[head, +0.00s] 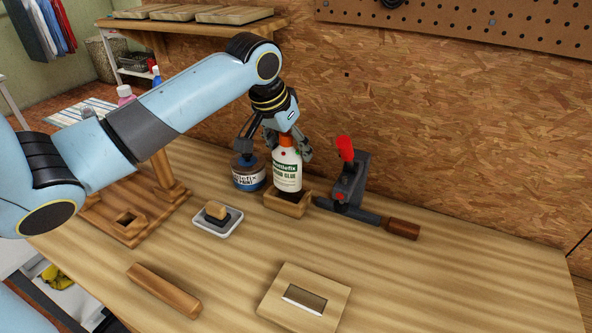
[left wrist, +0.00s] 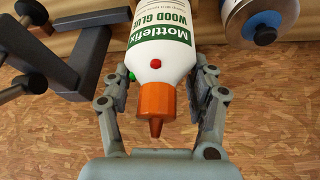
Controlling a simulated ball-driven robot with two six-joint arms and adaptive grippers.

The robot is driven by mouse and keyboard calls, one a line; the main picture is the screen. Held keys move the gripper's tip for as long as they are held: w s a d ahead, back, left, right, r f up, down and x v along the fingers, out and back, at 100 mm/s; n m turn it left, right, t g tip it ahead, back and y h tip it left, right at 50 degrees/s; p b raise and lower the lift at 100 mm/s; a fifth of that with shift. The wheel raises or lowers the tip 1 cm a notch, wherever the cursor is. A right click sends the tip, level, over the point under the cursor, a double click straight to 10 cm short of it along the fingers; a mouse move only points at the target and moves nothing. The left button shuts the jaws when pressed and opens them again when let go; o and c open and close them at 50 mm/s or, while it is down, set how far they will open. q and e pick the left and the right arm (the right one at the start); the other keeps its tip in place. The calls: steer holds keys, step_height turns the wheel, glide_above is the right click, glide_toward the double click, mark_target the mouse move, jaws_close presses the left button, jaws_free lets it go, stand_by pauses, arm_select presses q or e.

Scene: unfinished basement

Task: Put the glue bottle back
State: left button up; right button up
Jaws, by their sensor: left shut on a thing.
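The white glue bottle (head: 287,168) with an orange cap and green label stands upright at a small wooden holder block (head: 271,203) on the workbench. Its base meets the block; I cannot tell how deep it sits. My left gripper (head: 287,147) comes from above and behind and is shut on the upper part of the bottle. In the left wrist view the bottle (left wrist: 165,50) lies between the two fingers (left wrist: 160,92), its orange cap pointing toward the palm. My right gripper is not in view.
A paint tin (head: 248,174) stands close left of the bottle. A small tray with a block (head: 218,218), a wooden bar (head: 163,289) and a slotted board (head: 304,298) lie nearer.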

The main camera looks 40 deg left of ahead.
mark_target(291, 168)
arm_select(q)
steer(key=shift+f, duration=2.8)
steer(key=o, duration=1.4)
steer(key=shift+f, duration=0.1)
steer(key=shift+o, duration=0.2)
steer(key=v, duration=1.1)
steer(key=shift+s+r+p, duration=0.1)
steer(key=shift+r+p, duration=0.1)
steer(key=shift+p, duration=0.15)
steer(key=shift+s+r, duration=0.2)
steer(key=shift+r, duration=0.2)
